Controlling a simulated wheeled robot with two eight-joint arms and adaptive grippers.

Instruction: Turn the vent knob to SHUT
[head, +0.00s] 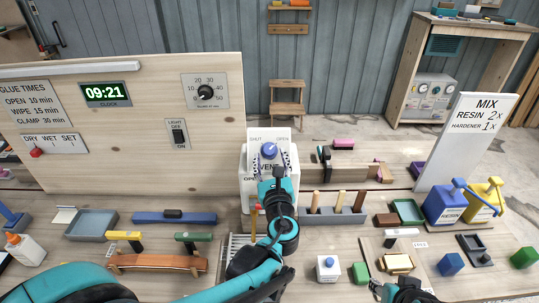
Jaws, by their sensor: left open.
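My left gripper (278,173) is open, just below and in front of the knob. I cannot tell whether it touches the knob. The knob's pointer is too small to read, and my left arm hides the lower part of the vent box (254,190). Part of my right gripper (388,287) shows at the bottom edge, and its jaws are not clear.
A wooden board with a clock (106,94), a dial (205,92) and a light switch (177,134) stands left of the vent. A rack of wooden-handled tools (333,215) is close on the right. Blue and yellow jugs (445,205) stand further right.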

